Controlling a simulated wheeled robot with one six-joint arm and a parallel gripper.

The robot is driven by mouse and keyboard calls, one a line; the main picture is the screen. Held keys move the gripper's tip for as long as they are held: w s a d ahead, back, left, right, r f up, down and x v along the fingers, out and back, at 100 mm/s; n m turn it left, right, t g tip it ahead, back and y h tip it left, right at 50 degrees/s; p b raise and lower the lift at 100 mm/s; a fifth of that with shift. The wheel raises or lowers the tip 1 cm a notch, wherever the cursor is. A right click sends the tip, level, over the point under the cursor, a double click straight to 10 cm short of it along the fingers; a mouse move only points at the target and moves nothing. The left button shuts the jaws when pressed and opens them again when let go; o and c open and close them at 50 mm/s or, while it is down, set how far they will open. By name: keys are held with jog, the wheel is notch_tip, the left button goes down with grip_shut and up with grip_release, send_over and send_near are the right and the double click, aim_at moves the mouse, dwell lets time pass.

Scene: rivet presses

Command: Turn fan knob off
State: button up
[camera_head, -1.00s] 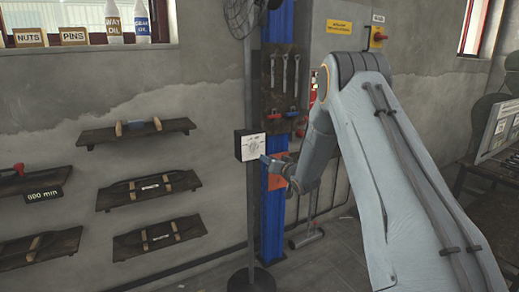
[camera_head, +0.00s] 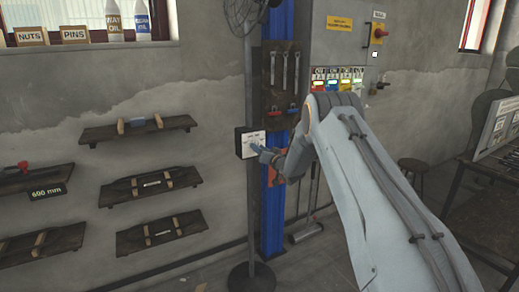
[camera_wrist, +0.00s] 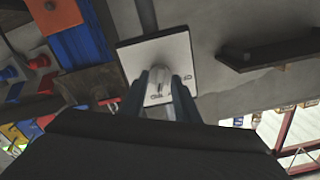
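The fan's control box (camera_head: 250,142) has a white face with markings and is fixed to the fan's stand pole. My gripper (camera_head: 260,150) is right at the front of this box. In the wrist view the white face of the box (camera_wrist: 182,48) fills the upper middle. The small pale fan knob (camera_wrist: 157,88) shows on it, between the two fingers of my gripper (camera_wrist: 160,84). The fingers are apart, one on each side of the knob. I cannot tell whether they touch it. The knob's exact setting is too small to read.
The fan cage (camera_head: 240,12) is at the top of the pole, and its round base (camera_head: 251,277) stands on the floor. A blue column (camera_head: 273,215) with a tool board (camera_head: 281,85) is just behind. Wall shelves (camera_head: 150,187) are on the left.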

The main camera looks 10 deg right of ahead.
grip_shut()
jog(key=shift+n+b, duration=0.3)
jog(key=shift+b, duration=0.1)
jog(key=n+b, duration=1.6)
jog(key=n, duration=0.1)
jog(key=shift+n, duration=0.3)
dwell(0.5)
